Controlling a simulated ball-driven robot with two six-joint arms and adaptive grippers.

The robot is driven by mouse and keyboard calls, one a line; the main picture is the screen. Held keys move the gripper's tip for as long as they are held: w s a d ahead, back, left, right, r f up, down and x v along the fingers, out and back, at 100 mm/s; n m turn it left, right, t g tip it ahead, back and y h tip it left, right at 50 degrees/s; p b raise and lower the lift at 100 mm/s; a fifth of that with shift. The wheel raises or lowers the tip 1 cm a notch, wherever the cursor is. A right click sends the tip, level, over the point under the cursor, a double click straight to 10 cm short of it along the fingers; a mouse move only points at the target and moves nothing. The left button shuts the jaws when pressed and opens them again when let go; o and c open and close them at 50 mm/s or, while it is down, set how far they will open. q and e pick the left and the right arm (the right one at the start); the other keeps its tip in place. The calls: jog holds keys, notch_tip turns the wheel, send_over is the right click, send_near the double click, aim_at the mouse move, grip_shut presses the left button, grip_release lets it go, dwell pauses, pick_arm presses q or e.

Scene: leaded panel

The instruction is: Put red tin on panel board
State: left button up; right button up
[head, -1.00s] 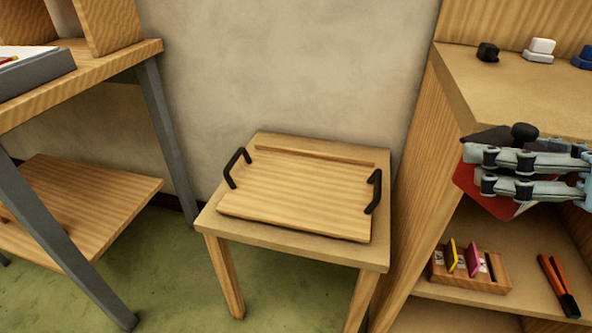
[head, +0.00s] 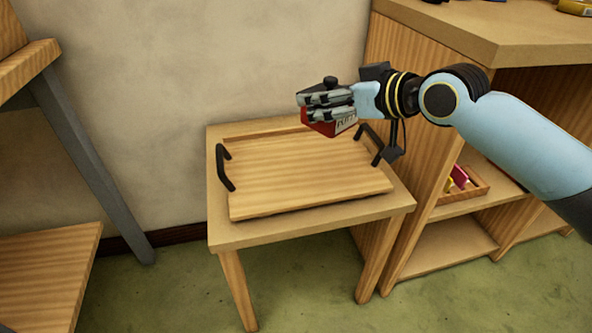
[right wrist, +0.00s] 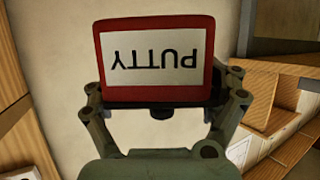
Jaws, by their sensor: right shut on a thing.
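The red tin (head: 318,127) is in my right gripper (head: 312,106), whose fingers are shut around it. In the right wrist view the red tin (right wrist: 155,92) has a white label reading PUTTY, upside down in that picture, between the two fingers. In the head view the gripper covers much of the tin. The panel board (head: 290,180) is a wooden board with a black handle at each side, lying on a small wooden table. The tin is held above the far right part of the board, apparently clear of it. My left gripper is not in view.
The small table (head: 300,236) stands against the wall. A wooden shelf unit (head: 470,45) is at the right, with a small rack (head: 468,190) on a lower shelf. A grey-legged bench (head: 95,160) is at the left. The board's top is bare.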

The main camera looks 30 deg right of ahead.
jog(key=m+h+b, duration=0.1)
jog(key=h+b, duration=0.1)
send_over(333, 165)
notch_tip(333, 165, down, 6)
notch_tip(333, 165, down, 6)
jog(key=shift+w+r+b, duration=0.1)
jog(key=shift+r+b, duration=0.15)
jog(key=shift+b, duration=1)
jog(key=shift+f, duration=0.3)
notch_tip(333, 165, down, 3)
jog(key=shift+f+b, duration=0.15)
jog(key=shift+b, duration=0.8)
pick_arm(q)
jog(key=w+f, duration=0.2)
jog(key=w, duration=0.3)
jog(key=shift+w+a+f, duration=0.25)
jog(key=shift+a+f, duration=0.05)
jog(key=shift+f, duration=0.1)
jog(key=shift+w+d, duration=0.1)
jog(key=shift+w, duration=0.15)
pick_arm(e)
jog(key=shift+f, duration=0.1)
jog(key=o, duration=1.3)
jog(key=shift+c, duration=0.2)
jog(key=shift+o, duration=0.6)
